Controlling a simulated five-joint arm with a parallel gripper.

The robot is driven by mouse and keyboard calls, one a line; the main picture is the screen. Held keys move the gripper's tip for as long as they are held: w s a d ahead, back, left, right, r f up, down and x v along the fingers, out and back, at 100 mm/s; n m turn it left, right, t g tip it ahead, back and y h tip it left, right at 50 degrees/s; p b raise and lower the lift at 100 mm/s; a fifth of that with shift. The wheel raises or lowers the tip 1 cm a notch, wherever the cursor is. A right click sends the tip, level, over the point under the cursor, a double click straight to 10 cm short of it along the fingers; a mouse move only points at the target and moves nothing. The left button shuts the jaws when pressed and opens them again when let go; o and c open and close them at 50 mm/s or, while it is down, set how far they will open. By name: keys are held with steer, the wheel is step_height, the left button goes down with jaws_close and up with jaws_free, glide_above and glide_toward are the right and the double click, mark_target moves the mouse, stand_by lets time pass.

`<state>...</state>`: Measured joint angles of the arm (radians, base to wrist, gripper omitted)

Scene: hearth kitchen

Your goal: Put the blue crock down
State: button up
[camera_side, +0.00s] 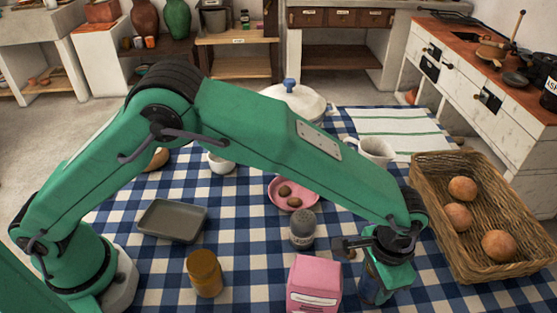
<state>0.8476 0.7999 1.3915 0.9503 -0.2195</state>
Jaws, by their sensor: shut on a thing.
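My gripper (373,285) is at the lower right of the side view, pointing down low over the checked tablecloth, just right of the pink box (315,285). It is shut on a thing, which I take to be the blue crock. Its lower end, the pink box's edge and the blue cloth make the crock hard to make out. I cannot tell whether the crock touches the table.
A wicker basket (440,215) with rolls stands close on the right. A grey shaker (303,229), a brown jar (205,273), a pink plate (282,205) and a grey tray (172,221) stand to the left. A white jug (375,152) and striped towel (400,125) lie behind.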

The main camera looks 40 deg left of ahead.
steer(key=shift+f, duration=0.1)
steer(key=o, duration=1.2)
steer(key=shift+o, duration=0.2)
step_height(320, 180, up, 12)
steer(key=shift+r, duration=0.15)
stand_by(0.4)
